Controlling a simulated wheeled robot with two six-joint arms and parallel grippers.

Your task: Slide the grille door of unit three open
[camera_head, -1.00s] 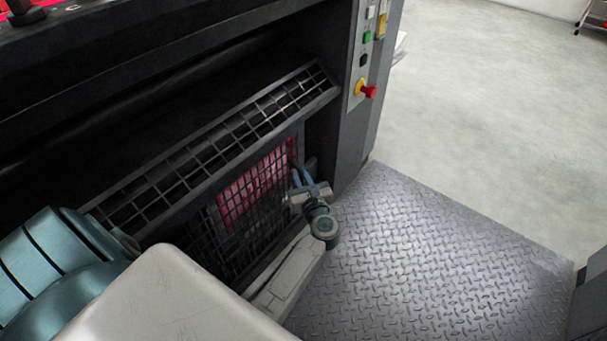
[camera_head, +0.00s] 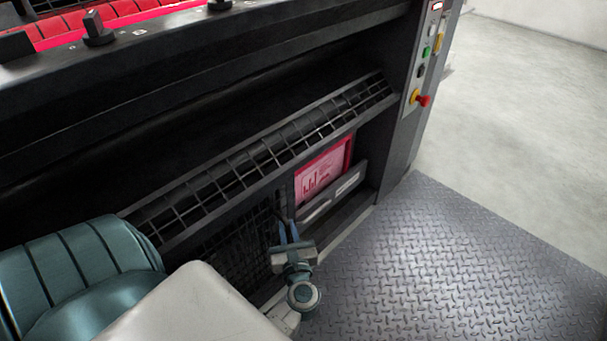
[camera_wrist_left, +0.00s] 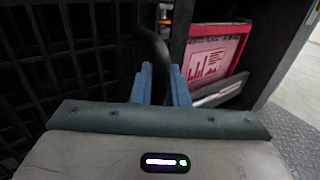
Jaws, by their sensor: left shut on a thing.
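The grille door (camera_head: 236,250) of the ink unit is a dark wire mesh panel, low in the machine front. It stands slid to the left, and the opening at its right is uncovered. In that opening a red-framed pink panel (camera_head: 323,171) shows; it also appears in the left wrist view (camera_wrist_left: 212,62). My left gripper (camera_head: 288,232) is at the door's right edge. In the left wrist view its blue fingers (camera_wrist_left: 160,85) are shut on a dark curved handle (camera_wrist_left: 151,50) beside the mesh. My right gripper is not in view.
A slanted grille guard (camera_head: 270,150) runs above the door. A side column (camera_head: 415,85) carries buttons and a red knob (camera_head: 423,101). The diamond-plate step (camera_head: 450,260) in front is clear. Red ink keys and knobs (camera_head: 97,28) line the top left.

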